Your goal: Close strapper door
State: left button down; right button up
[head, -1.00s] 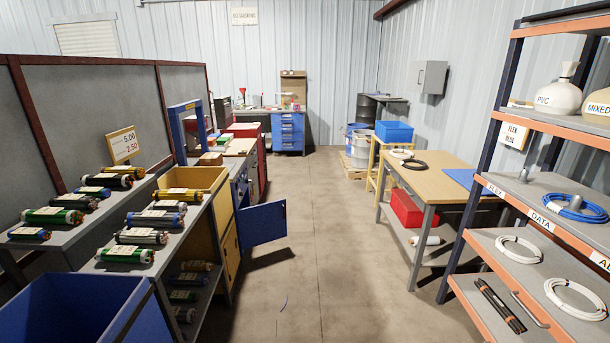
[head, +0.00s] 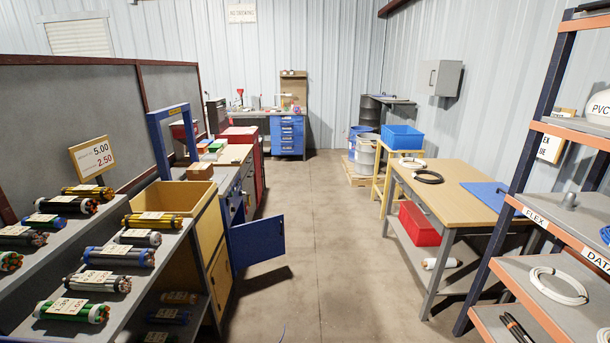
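The strapper door (head: 257,241) is a blue panel low on the left side of the aisle in the head view. It stands open and sticks out into the aisle from the strapping machine's cabinet. The machine's blue arch (head: 172,143) rises above its table top, behind the yellow bin. The cabinet opening is mostly hidden by the yellow bin and the door. Neither of my grippers shows in the head view.
A yellow bin (head: 202,232) and a shelf of cable bundles (head: 93,256) stand at the left, before the door. The concrete aisle (head: 318,215) is clear ahead. A wooden-topped workbench (head: 462,186) and an orange-edged rack (head: 548,243) line the right.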

aim_at(255, 242)
jog(key=i, duration=2.8)
jog(key=u, duration=0.15)
